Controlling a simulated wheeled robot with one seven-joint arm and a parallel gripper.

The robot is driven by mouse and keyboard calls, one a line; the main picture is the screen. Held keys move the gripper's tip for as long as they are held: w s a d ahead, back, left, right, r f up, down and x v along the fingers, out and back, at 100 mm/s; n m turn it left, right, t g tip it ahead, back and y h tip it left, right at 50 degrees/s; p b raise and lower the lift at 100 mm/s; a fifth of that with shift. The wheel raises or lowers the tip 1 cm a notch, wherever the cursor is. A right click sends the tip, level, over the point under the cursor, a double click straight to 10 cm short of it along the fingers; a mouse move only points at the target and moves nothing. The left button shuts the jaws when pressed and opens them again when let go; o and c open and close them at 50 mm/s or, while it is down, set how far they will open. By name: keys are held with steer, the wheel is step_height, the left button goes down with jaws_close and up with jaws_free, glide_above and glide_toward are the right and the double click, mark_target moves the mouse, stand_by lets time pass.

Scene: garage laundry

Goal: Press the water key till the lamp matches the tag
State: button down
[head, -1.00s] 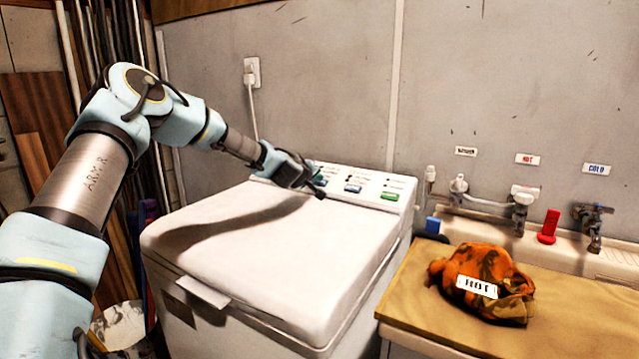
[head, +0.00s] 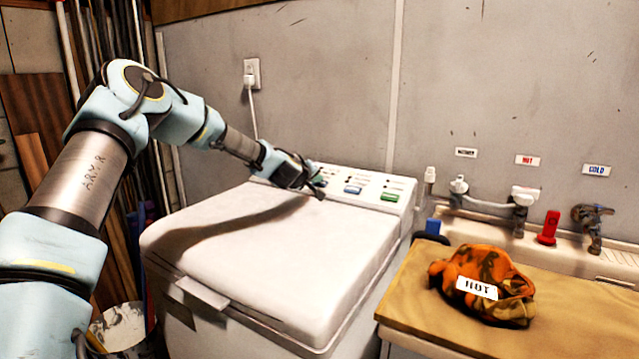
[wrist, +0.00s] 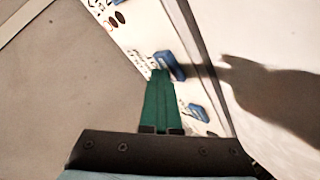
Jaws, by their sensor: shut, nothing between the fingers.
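The white washer (head: 245,255) has a sloped control panel (head: 408,196) along its back, with a blue key (head: 353,189), a green key (head: 390,197) and rows of small labels and dark lamp spots. I cannot tell which lamp is lit. A white tag (head: 477,288) reading HOT lies on an orange and brown cloth. My gripper (head: 320,190) is at the panel's left part, partly hiding it. In the wrist view its green fingers (wrist: 162,80) are shut and empty, tips right beside a blue key (wrist: 169,65). Contact is unclear. Another blue key (wrist: 198,112) sits to their right.
The cloth (head: 500,265) lies on a tan counter (head: 400,305) right of the washer. Behind it is a sink with taps, a red object (head: 548,227) and wall labels, including HOT (head: 527,160) and COLD (head: 597,169). The washer lid is closed and clear.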

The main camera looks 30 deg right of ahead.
steer(key=shift+a+r, duration=0.15)
steer(key=shift+r, duration=0.35)
steer(key=shift+r, duration=0.1)
steer(key=shift+s+a+r+p, duration=0.1)
steer(key=shift+a+r+p, duration=0.15)
steer(key=shift+r, duration=0.3)
steer(key=r, duration=0.2)
steer(key=a+r+p, duration=0.1)
steer(key=shift+s+a+r, duration=0.1)
steer(key=shift+s+r, duration=0.1)
steer(key=shift+s, duration=0.2)
